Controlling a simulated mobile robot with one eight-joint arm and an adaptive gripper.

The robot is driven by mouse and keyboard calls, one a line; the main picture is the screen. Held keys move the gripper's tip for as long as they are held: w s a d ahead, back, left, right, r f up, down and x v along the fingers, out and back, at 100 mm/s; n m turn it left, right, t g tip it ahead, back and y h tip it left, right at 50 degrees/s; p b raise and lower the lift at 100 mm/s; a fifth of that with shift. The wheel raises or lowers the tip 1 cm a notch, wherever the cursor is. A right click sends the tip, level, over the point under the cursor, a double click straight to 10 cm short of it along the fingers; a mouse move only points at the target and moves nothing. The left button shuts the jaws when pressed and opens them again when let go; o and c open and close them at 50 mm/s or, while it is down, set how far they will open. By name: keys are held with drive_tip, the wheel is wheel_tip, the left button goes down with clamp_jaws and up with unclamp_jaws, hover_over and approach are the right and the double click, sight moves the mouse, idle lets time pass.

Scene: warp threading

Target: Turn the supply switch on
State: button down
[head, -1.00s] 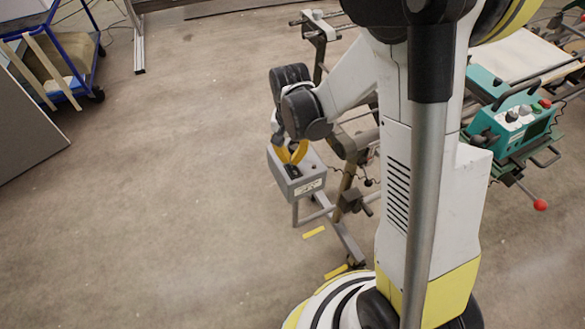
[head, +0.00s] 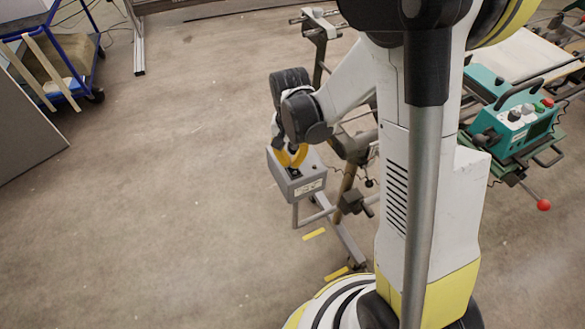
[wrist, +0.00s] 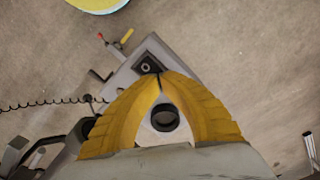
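The grey supply box (head: 305,186) stands on a stand in the middle of the head view and shows below my gripper in the wrist view (wrist: 122,85). The supply switch (wrist: 149,66) is a dark fitting in a square plate on its top face. My gripper (wrist: 159,76) has two yellow fingers that meet at their tips, right beside the switch. A thin dark gap or edge shows between the tips; I cannot tell if they touch the switch. A dark ring (wrist: 165,118) shows between the fingers. In the head view, the fingertips (head: 292,168) are at the box top.
A metal frame (head: 345,150) stands behind the box. A teal control unit (head: 515,118) and a red ball handle (head: 543,205) are at the right. A blue cart (head: 65,60) is at the upper left. A coiled cable (wrist: 40,104) runs left. Floor left of the box is clear.

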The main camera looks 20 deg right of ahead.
drive_tip(key=shift+f, duration=0.35)
drive_tip(key=shift+r, duration=0.15)
drive_tip(key=shift+r+p, duration=2.35)
drive_tip(key=shift+r, duration=1.05)
